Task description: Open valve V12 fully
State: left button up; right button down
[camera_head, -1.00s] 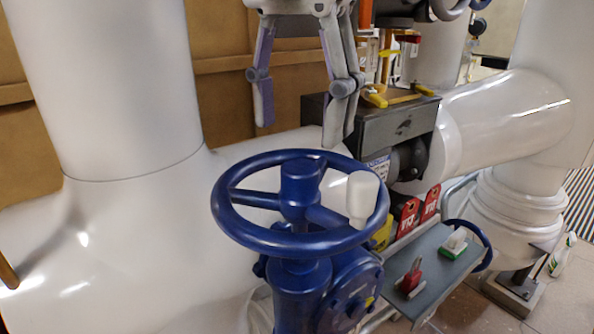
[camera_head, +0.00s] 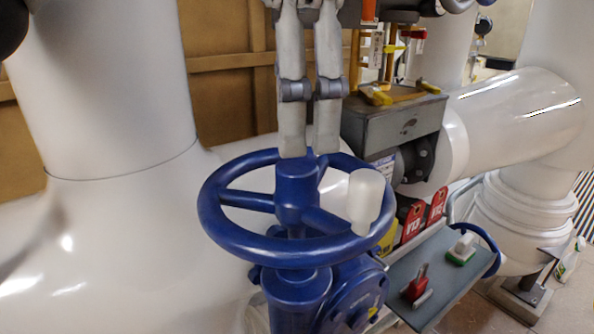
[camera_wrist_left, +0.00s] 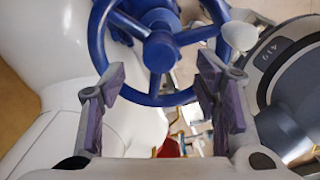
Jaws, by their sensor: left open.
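A blue handwheel (camera_head: 215,213) with spokes and a hub stands on a blue valve body (camera_head: 297,298) in the middle of the head view. A white knob handle (camera_head: 365,200) rises from its right rim. My left gripper (camera_head: 309,152) points down over the far rim, with its fingers apart. In the left wrist view, the gripper (camera_wrist_left: 161,72) is open and empty between its pads; the wheel (camera_wrist_left: 99,42) lies beyond the fingertips. I cannot tell whether the tips touch the rim. Red tags (camera_head: 411,222) hang right of the wheel; their lettering is hard to read. My right gripper is not in view.
A thick white pipe (camera_head: 105,80) rises at the left. A grey box (camera_head: 395,128) with yellow-handled fittings stands behind right. A grey shelf (camera_head: 440,275) at the right holds a red-handled item (camera_head: 416,288) and a green-white item (camera_head: 462,248). Another white pipe (camera_head: 515,110) runs right.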

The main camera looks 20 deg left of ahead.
aim_at(297, 165)
pick_arm(q)
jog(key=shift+f+b, duration=0.35)
jog(key=shift+f, duration=3.1)
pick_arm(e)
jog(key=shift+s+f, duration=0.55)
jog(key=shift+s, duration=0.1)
pick_arm(q)
jog(key=shift+s, duration=0.1)
jog(key=shift+c, duration=0.2)
